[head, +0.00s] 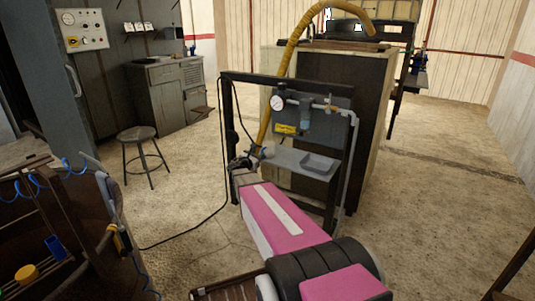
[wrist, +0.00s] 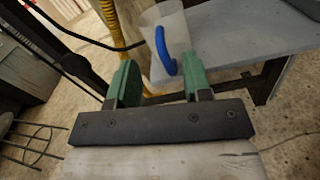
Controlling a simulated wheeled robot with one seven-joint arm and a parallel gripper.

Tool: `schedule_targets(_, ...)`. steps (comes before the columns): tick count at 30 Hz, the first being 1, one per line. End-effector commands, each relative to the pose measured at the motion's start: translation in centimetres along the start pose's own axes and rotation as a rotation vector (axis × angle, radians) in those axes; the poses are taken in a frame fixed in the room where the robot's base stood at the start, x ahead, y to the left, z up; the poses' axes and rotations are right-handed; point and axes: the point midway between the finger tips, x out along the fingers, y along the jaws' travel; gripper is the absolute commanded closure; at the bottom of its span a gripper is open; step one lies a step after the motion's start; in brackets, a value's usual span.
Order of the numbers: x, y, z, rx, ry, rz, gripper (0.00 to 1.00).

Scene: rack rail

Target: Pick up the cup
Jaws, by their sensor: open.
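The cup (wrist: 170,27) is pale and translucent with a blue handle (wrist: 162,52). In the wrist view it stands at the left end of a grey shelf (wrist: 240,45), with its handle toward my gripper. My gripper (wrist: 159,78) is open, its two green fingers apart with nothing held between them. The cup lies beyond the fingertips, its handle in line with the gap. In the head view my gripper (head: 248,160) is at the shelf's left end, and I cannot make out the cup clearly there.
A shallow grey tray (head: 318,163) sits on the shelf's right part. A dark frame (head: 227,115) with a gauge (head: 278,102) surrounds the shelf. A yellow hose (head: 288,60) and a black cable (head: 205,222) run close by. A stool (head: 138,135) stands left on open floor.

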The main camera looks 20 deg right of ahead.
Motion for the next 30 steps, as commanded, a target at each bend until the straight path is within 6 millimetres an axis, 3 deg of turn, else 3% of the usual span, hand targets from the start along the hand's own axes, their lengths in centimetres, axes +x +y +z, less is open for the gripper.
schedule_targets(8, 2.1, -0.1, 0.2, 0.002, 0.000, -0.001, 0.55)
schedule_targets(15, 5.4, -0.1, 0.4, 0.002, 0.000, -0.001, 0.55)
schedule_targets(23, 5.8, -0.2, 0.5, 0.002, 0.000, 0.000, 0.55)
schedule_targets(24, 5.8, -0.2, 0.5, 0.002, 0.000, 0.000, 0.61)
schedule_targets(27, 5.8, -0.2, 0.5, 0.002, 0.000, 0.000, 0.94)
schedule_targets(28, 5.8, -0.2, 0.5, 0.002, 0.000, 0.000, 1.00)
schedule_targets(30, 5.8, -0.2, 0.4, 0.002, 0.001, 0.000, 1.00)
